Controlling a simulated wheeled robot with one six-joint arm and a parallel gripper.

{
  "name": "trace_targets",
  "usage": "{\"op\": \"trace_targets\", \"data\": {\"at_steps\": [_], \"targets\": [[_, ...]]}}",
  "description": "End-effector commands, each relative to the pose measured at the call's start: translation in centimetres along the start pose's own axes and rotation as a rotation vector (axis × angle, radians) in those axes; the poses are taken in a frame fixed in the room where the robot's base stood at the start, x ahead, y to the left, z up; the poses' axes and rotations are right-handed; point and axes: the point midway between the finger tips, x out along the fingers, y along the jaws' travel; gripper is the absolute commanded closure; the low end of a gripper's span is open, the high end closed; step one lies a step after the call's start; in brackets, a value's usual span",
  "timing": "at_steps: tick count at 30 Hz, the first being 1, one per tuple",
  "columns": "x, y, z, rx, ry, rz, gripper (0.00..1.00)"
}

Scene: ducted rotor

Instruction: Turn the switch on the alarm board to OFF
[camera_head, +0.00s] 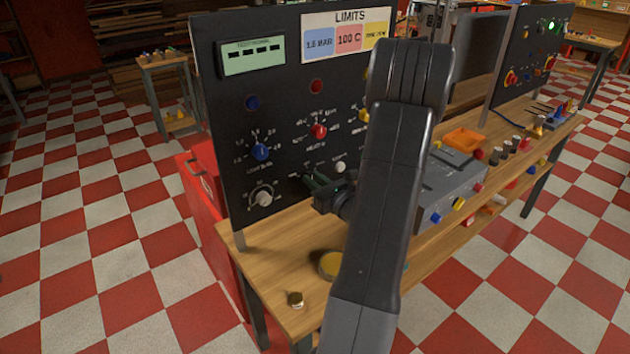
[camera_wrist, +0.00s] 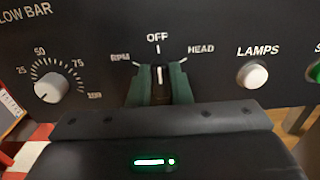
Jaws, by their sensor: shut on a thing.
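The alarm board (camera_head: 275,130) is a tall black panel on the wooden bench, with a LIMITS card and a small green display at its top. In the wrist view a dark switch knob (camera_wrist: 160,77) with a white pointer line sits under the labels RPM, OFF and HEAD. Its line points straight up at OFF. My gripper (camera_wrist: 160,88) has its green fingers closed on both sides of this knob. In the head view my gripper (camera_head: 322,190) is at the board's lower part, and it and my arm hide the switch.
A grey LOW BAR dial (camera_wrist: 51,88) is left of the switch and a white LAMPS button (camera_wrist: 252,75) is right of it. A grey box (camera_head: 450,180) and an orange tray (camera_head: 463,140) stand on the bench at right. A brass piece (camera_head: 295,299) lies near the front corner.

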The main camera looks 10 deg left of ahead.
Motion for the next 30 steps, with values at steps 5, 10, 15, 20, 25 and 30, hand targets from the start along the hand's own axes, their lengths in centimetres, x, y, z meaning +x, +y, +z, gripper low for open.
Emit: {"op": "trace_targets", "data": {"at_steps": [5, 10, 15, 20, 25, 30], "targets": [[0.0, 0.0, 0.0, 0.000, 0.000, 0.000, 1.00], [0.0, 0.0, 0.0, -0.001, 0.000, 0.000, 0.60], [0.0, 0.0, 0.0, -0.001, 0.000, 0.000, 0.60], [-0.3, 0.0, 0.0, -0.002, 0.000, -0.001, 0.60], [-2.3, -0.1, -0.1, -0.002, 0.001, -0.005, 0.60], [-5.9, -0.1, -0.2, -0.002, 0.000, -0.006, 0.60]]}}
